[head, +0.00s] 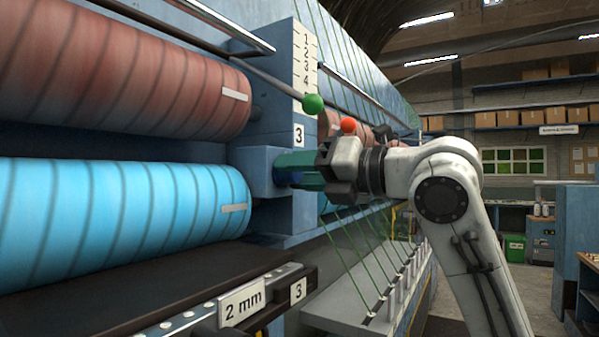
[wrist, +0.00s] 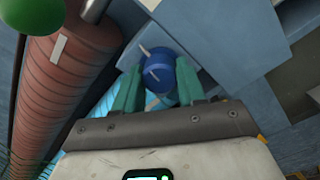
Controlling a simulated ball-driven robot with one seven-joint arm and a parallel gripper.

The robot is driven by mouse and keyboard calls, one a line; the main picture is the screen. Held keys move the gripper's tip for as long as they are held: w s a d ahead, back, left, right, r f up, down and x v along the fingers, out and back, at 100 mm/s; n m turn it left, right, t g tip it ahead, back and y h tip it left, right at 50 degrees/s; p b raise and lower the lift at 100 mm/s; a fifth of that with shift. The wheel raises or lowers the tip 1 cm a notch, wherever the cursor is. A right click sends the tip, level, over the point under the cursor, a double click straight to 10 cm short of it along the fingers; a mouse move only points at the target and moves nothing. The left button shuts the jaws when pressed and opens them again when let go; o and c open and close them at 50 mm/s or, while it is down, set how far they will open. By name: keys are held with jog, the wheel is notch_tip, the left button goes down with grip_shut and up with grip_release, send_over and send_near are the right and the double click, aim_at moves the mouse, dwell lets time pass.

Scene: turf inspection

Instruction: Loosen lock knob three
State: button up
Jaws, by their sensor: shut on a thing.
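A blue lock knob (wrist: 158,73) sits on a blue block beside the rollers. A white plate reading 3 (head: 299,135) is just above that block in the head view. My gripper (head: 284,170) reaches in from the right with its green fingers on either side of the knob. In the wrist view my gripper (wrist: 160,82) is shut on the knob, one finger at each side. A pale line shows on the knob's face. In the head view the fingers hide most of the knob (head: 292,178).
A green ball (head: 313,103) on a rod hangs close above my gripper; a red ball (head: 348,125) is just behind. A brown roller (head: 120,75) and a cyan roller (head: 120,215) lie left. A rail with a 2 mm plate (head: 242,302) runs below.

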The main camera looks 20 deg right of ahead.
jog(key=m, duration=2.5)
jog(key=shift+r, duration=0.35)
jog(key=shift+m+p, duration=0.4)
jog(key=shift+m, duration=1.2)
jog(key=o, duration=0.8)
jog(key=shift+f, duration=0.1)
jog(key=shift+o, duration=1.4)
jog(key=shift+f, duration=0.15)
